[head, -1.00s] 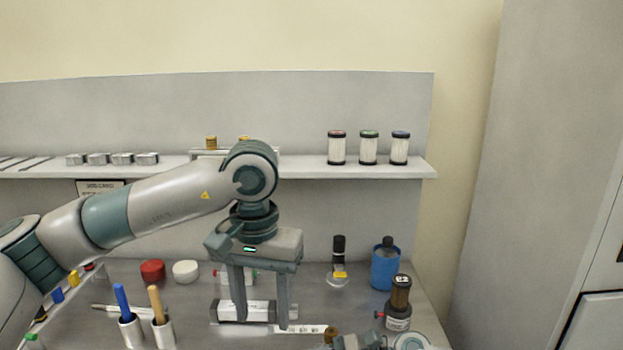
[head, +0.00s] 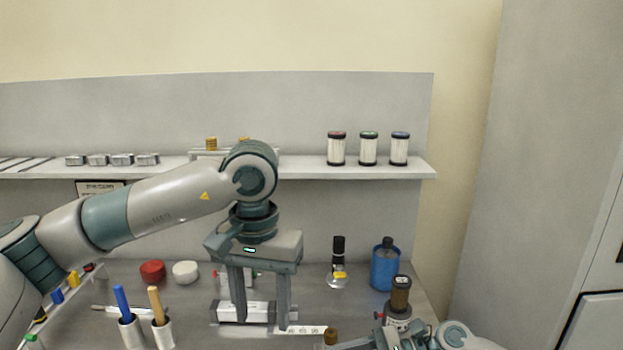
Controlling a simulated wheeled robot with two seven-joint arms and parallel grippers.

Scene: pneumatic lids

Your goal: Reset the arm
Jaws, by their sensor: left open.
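My left gripper (head: 262,322) points down over the bench with its two fingers apart. A low white block with dark ends (head: 258,311) lies behind and between the fingers; I cannot tell whether they touch it. My right arm's end (head: 430,337) shows only in part at the bottom edge, right of centre. Its fingers are not clear enough to tell their opening.
Holders with blue (head: 122,302) and wooden handles (head: 157,306) stand at front left. A shelf (head: 310,169) runs behind.

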